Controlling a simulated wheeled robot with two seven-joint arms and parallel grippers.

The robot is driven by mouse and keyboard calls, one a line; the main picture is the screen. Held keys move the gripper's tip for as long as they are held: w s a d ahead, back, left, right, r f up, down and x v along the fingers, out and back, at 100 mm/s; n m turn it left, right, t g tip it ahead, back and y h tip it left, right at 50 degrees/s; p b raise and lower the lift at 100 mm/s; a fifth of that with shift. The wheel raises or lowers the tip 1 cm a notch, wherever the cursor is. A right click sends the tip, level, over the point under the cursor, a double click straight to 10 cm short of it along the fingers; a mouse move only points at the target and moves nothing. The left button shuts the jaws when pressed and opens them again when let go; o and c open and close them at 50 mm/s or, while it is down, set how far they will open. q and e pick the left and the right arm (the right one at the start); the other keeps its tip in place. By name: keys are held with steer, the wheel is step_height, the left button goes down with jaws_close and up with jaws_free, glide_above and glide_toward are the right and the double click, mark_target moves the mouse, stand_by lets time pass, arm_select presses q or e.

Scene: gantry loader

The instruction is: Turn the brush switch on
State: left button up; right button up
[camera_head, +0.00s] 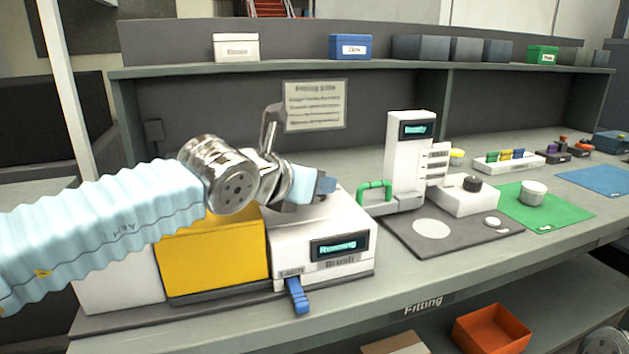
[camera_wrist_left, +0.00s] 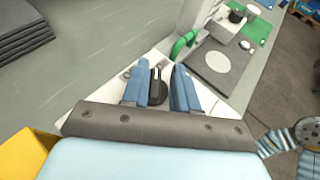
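The brush machine is a white box (camera_head: 350,225) labelled "Brush" with a display (camera_head: 340,247) that reads "Running". In the left wrist view its black switch knob (camera_wrist_left: 157,92) with a pale pointer mark sits on the white top. My left gripper (camera_head: 322,186) is over the top of the box; in the left wrist view its two blue fingers (camera_wrist_left: 160,80) stand on either side of the knob, apart, with narrow gaps showing. In the head view the knob is hidden behind the gripper. My right gripper is not in view.
A yellow box (camera_head: 215,255) stands left of the brush machine, and a blue lever (camera_head: 297,296) sticks out at its front. To the right are a green handle (camera_head: 375,190), a white tower with a display (camera_head: 408,160) and a dark mat (camera_head: 475,240). A shelf (camera_head: 270,65) runs behind.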

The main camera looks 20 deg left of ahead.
arm_select(q)
steer(key=shift+o, duration=0.4)
steer(key=shift+a+f, duration=0.2)
steer(key=shift+f, duration=0.1)
steer(key=shift+r, duration=0.2)
steer(key=shift+r, duration=0.25)
step_height(320, 180, up, 3)
steer(key=shift+d+f, duration=0.1)
steer(key=s+d+r, duration=0.3)
steer(key=s+r, duration=0.6)
steer(key=s, duration=0.4)
steer(key=shift+s+d+r, duration=0.2)
steer(key=shift+d+r, duration=0.05)
steer(key=shift+d, duration=0.15)
steer(key=shift+o, duration=0.2)
